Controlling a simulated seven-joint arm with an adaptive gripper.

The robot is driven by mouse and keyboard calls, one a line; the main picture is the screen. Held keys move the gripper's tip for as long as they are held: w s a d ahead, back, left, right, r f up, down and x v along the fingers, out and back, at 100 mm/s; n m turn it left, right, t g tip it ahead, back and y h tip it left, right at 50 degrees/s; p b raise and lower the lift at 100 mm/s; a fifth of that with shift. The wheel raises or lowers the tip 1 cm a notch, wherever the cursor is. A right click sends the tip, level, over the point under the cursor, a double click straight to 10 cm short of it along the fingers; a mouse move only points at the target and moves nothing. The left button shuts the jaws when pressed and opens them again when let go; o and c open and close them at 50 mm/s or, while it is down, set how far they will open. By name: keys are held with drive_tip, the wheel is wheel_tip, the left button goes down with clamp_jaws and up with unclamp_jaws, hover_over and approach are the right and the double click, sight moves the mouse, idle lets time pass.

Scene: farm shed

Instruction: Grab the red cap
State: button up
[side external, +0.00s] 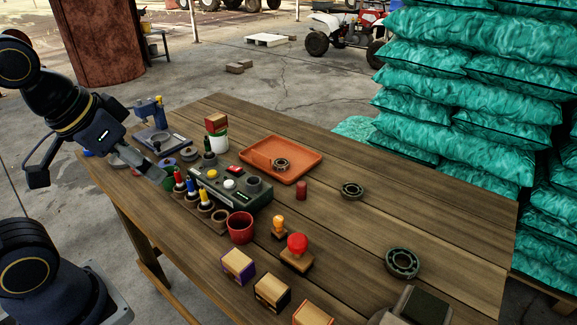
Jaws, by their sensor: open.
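My gripper (158,176) hangs over the left end of the wooden table, just left of a row of small coloured bottles. It is open, and I see nothing held in it. A small red cylinder (301,190) stands upright on the table, right of the orange tray's near corner. A stamp with a round red top (297,243) stands nearer the front. A small bottle with a red top (179,177) is close to my gripper. I cannot tell which of these is the red cap. My gripper's fingertips partly blend with the things behind them.
An orange tray (246,147) holds a bearing. A red cup (240,227), several small boxes (238,264) and bearings (402,263) stand around. The table's (400,170) right part is mostly clear.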

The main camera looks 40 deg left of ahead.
drive_tip(key=w+d+r+m+t, duration=0.1)
drive_tip(key=w+r+m+t, duration=0.1)
drive_tip(key=w+r, duration=0.6)
drive_tip(key=m+g+h, duration=0.1)
drive_tip(key=m+g, duration=0.1)
hover_over(300, 184)
drive_tip(key=s+a, duration=0.2)
drive_tip(key=s, duration=0.4)
wheel_tip(300, 184, down, 10)
drive_tip(key=shift+n+g, duration=0.3)
drive_tip(key=shift+g, duration=0.4)
drive_tip(key=x, duration=1.1)
drive_tip(key=s+x, duration=0.1)
drive_tip(key=x, duration=0.4)
drive_tip(key=shift+w+a+f, duration=0.1)
drive_tip(key=shift+w+f, duration=0.05)
drive_tip(key=shift+f, duration=0.25)
drive_tip(key=shift+d+x, duration=0.1)
drive_tip(key=shift+x, duration=1.25)
drive_tip(key=shift+d+x, duration=0.15)
drive_tip(key=shift+x, duration=1.25)
drive_tip(key=shift+c, duration=0.3)
